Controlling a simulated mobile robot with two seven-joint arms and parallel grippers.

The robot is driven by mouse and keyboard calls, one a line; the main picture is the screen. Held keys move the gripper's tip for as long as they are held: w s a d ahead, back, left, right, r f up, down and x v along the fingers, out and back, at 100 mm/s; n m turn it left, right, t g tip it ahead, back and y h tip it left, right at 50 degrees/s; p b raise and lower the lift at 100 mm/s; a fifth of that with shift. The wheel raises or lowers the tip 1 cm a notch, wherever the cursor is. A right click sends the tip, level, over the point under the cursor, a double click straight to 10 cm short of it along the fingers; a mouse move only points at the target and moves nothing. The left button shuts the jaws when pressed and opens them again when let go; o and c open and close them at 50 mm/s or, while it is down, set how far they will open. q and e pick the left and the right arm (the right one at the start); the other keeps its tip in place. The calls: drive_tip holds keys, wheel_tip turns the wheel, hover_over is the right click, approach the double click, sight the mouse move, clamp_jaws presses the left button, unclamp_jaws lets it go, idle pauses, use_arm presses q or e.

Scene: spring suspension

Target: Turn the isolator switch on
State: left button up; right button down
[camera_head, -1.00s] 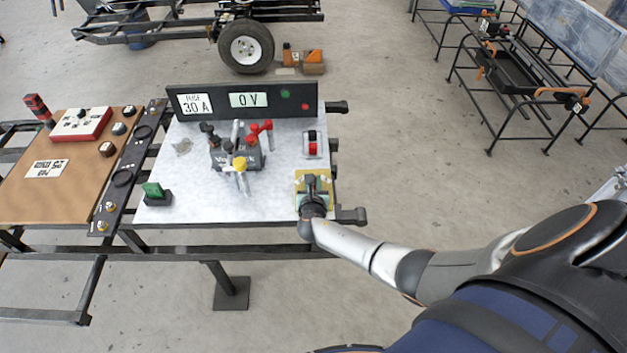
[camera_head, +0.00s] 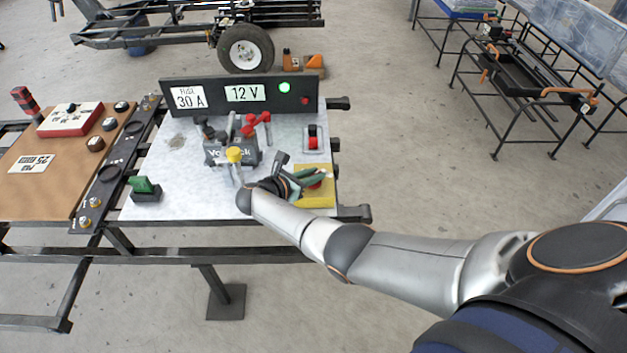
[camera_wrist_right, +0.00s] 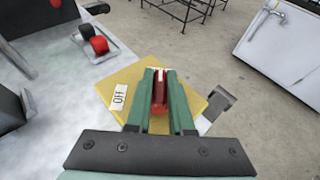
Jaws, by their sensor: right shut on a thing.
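The isolator switch is a yellow plate (camera_head: 317,200) with a red handle (camera_wrist_right: 160,95), at the right front of the grey board. In the right wrist view the plate (camera_wrist_right: 130,76) bears an OFF label (camera_wrist_right: 119,96) left of the handle. My right gripper (camera_head: 314,178), with green fingers, is shut on the red handle, one finger on each side. The handle's lower part is hidden by the fingers. The display (camera_head: 245,93) reads 12 V, and a green lamp (camera_head: 284,87) beside it is lit. My left gripper is not in view.
A black battery-like block (camera_head: 230,152) with red, yellow and grey clamps stands left of my right gripper. A red and black rocker switch (camera_head: 313,137) sits behind the plate. A green switch (camera_head: 144,187) is at the board's left front.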

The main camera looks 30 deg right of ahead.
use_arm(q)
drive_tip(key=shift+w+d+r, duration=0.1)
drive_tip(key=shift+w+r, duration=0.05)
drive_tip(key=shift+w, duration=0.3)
use_arm(e)
drive_tip(key=c, duration=0.8)
unclamp_jaws()
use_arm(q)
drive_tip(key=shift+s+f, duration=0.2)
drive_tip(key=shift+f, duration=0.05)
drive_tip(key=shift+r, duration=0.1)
